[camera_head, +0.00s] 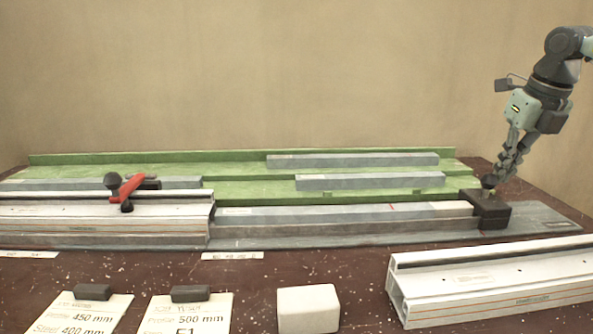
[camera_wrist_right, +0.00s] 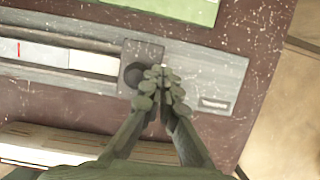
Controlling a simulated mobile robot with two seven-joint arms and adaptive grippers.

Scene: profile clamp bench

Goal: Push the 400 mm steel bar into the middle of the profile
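A long grey steel bar (camera_head: 310,215) lies in the front lane, its left end at or inside the open end of the white profile (camera_head: 130,228). A red mark crosses the lane near its right part. A pale piece (camera_head: 452,209) lies in line to its right, also in the wrist view (camera_wrist_right: 95,63). A dark block (camera_head: 488,212) with a round knob (camera_wrist_right: 134,74) sits against that piece's right end. My right gripper (camera_head: 488,186) has its fingers together at the knob; whether they hold it is unclear. My left gripper is not in view.
A red-handled clamp (camera_head: 130,187) sits on the left profile. Grey bars (camera_head: 352,160) and (camera_head: 370,181) lie on the green rack (camera_head: 245,188). Another white profile (camera_head: 490,280), a white block (camera_head: 308,309) and label cards (camera_head: 187,314) stand in front.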

